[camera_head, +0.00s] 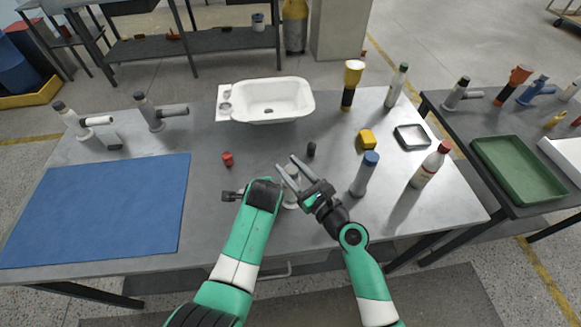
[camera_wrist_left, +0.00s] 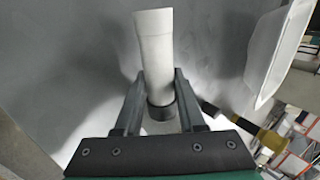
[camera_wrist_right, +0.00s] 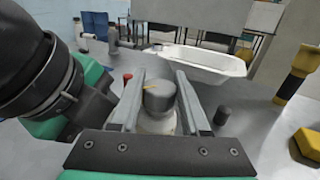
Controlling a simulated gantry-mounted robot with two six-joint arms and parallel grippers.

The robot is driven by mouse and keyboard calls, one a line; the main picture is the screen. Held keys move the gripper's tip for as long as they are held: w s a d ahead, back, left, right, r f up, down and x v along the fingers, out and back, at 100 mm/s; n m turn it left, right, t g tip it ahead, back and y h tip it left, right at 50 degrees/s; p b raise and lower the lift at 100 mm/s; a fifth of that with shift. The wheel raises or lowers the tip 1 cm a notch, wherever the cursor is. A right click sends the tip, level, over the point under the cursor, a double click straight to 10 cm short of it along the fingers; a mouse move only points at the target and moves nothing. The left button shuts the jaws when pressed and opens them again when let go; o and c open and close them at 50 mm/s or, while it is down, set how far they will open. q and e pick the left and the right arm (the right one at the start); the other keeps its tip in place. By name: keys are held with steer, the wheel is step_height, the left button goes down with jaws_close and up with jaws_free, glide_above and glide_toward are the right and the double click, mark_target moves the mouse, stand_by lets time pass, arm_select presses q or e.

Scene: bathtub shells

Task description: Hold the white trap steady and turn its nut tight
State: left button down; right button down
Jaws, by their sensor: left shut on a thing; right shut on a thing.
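The white trap (camera_head: 290,201) stands at the front middle of the grey table, partly hidden by my arms. In the left wrist view the trap (camera_wrist_left: 155,50) is a white tube with a dark ring near one end. My left gripper (camera_wrist_left: 160,80) has its fingers on both sides of it and is shut on it. The grey nut (camera_wrist_right: 159,97) with a yellow mark tops the white body in the right wrist view. My right gripper (camera_head: 289,168) comes from the right, shut on the nut, above the left gripper. The finger contact is partly hidden.
A white basin (camera_head: 295,113) stands behind. A red cap (camera_head: 228,159) and a black cap (camera_head: 311,149) lie nearby. A blue-capped bottle (camera_head: 365,174) and a yellow block (camera_head: 367,140) are close on the right. A blue mat (camera_head: 100,210) covers the left, clear of objects.

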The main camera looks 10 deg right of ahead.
mark_target(297, 174)
steer(key=shift+d+f+n+g+y, duration=0.1)
steer(key=shift+f+n+g+y, duration=0.05)
steer(key=shift+n+g+y, duration=1.25)
steer(key=shift+n+y, duration=0.2)
steer(key=shift+y, duration=0.5)
steer(key=c, duration=0.7)
jaws_free()
steer(key=shift+s, duration=0.1)
steer(key=v, duration=0.7)
steer(key=shift+s, duration=0.2)
steer(key=shift+o, duration=0.2)
